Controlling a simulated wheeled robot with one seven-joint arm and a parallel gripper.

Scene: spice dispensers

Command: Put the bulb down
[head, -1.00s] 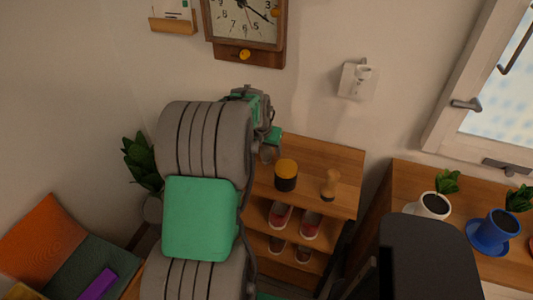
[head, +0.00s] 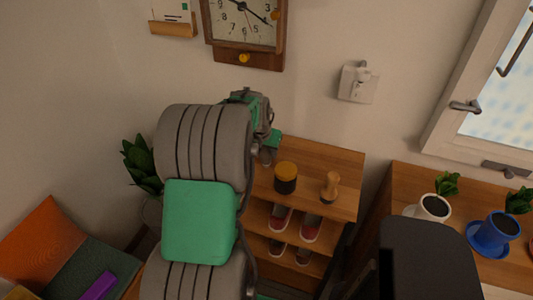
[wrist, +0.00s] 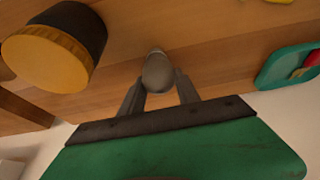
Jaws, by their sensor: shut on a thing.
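The bulb (wrist: 158,73) is a greyish rounded shape between the two fingers of my gripper (wrist: 159,88) in the wrist view. My gripper is shut on it. The wooden top of the shoe shelf (wrist: 215,48) lies beyond the bulb; I cannot tell whether the bulb touches it. In the head view my gripper (head: 268,152) is over the left part of the shelf top (head: 335,165), partly hidden by my arm. The bulb is too small to make out clearly there.
A black jar with a yellow lid (head: 286,177) and a wooden shaker-like object (head: 330,186) stand on the shelf. The wrist view shows the jar (wrist: 60,45) at left and a teal tray (wrist: 272,70) with red contents at right. Bare wood lies between them.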

